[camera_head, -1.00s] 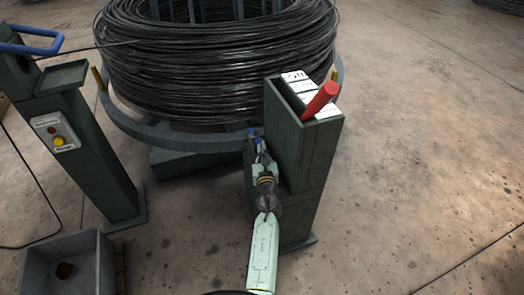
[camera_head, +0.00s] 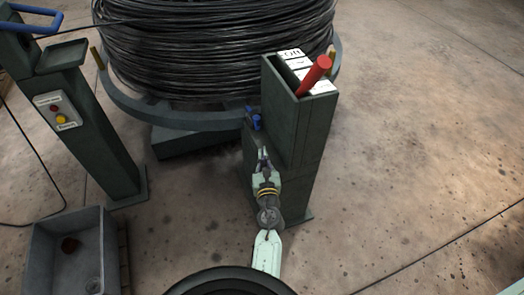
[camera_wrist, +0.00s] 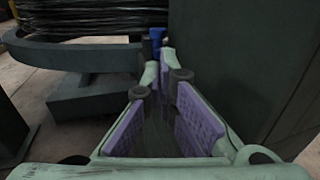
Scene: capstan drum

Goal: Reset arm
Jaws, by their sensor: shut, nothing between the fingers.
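My gripper (camera_head: 263,155) is in front of the left side of the dark green box stand (camera_head: 300,133) in the head view. In the wrist view my gripper (camera_wrist: 165,62) shows its fingers with purple pads, the tips close together and nothing held between them. A small blue part (camera_head: 253,119) sits on the stand's left side, just beyond the fingertips and apart from them. It also shows in the wrist view (camera_wrist: 157,36) past the tips.
A large coil of black wire (camera_head: 215,50) rests on a round grey frame (camera_head: 190,118) behind. A red handle (camera_head: 314,75) leans out of the stand's top. A control post (camera_head: 85,125) stands left, with a grey bin (camera_head: 45,255) below. Floor at right is clear.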

